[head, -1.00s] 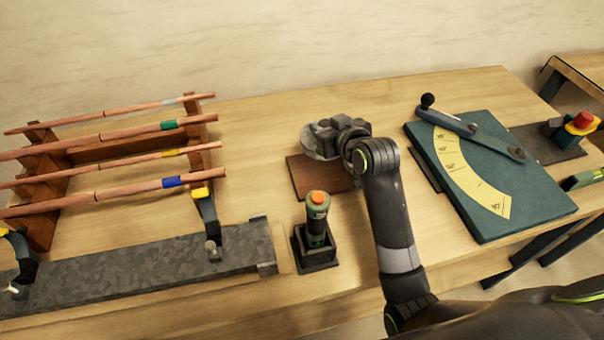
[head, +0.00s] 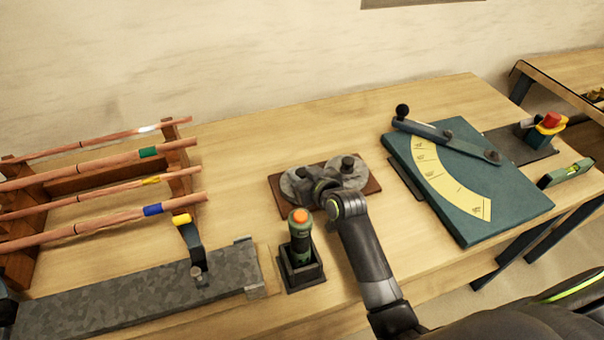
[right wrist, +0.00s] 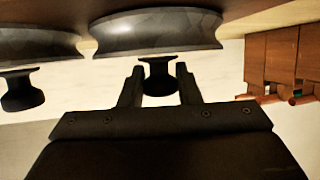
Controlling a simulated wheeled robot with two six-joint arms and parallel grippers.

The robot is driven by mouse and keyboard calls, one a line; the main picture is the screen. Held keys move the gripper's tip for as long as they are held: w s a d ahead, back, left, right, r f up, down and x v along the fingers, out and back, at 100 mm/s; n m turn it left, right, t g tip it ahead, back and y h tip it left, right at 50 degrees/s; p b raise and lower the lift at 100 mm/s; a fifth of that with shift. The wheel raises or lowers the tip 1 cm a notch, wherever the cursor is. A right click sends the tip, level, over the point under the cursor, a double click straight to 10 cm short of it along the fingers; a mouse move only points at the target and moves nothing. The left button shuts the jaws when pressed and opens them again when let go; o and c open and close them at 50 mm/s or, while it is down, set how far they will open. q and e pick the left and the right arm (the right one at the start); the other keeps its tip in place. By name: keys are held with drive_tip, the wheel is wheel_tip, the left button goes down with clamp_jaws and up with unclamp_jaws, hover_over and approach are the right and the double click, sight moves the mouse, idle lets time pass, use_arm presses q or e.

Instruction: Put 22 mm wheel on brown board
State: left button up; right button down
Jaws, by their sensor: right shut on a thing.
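The brown board (head: 373,187) lies flat on the bench in the head view. Two grey disc-shaped wheels with dark knobs are at it: a left wheel (head: 293,184) and a right wheel (head: 352,178). My right gripper (head: 318,187) is shut on the left wheel's knob. In the right wrist view the knob (right wrist: 158,76) sits between the fingertips, with the held wheel (right wrist: 155,31) beyond it. That wheel is at or just above the board; contact cannot be judged. The other wheel (right wrist: 40,43) is beside it. I cannot read which is 22 mm. My left gripper is out of view.
A green-and-orange tool in a black holder (head: 302,270) stands close in front of the board. A teal angle plate (head: 470,190) lies right. A rack of copper pipes (head: 100,180) and a grey clamped rail (head: 130,298) are left. Bench behind the board is clear.

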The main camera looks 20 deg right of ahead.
drive_tip(key=shift+f, duration=0.1)
drive_tip(key=c, duration=1.1)
unclamp_jaws()
drive_tip(key=shift+o, duration=0.2)
drive_tip(key=shift+s, duration=0.15)
drive_tip(key=b+v, duration=0.1)
drive_tip(key=v, duration=1.1)
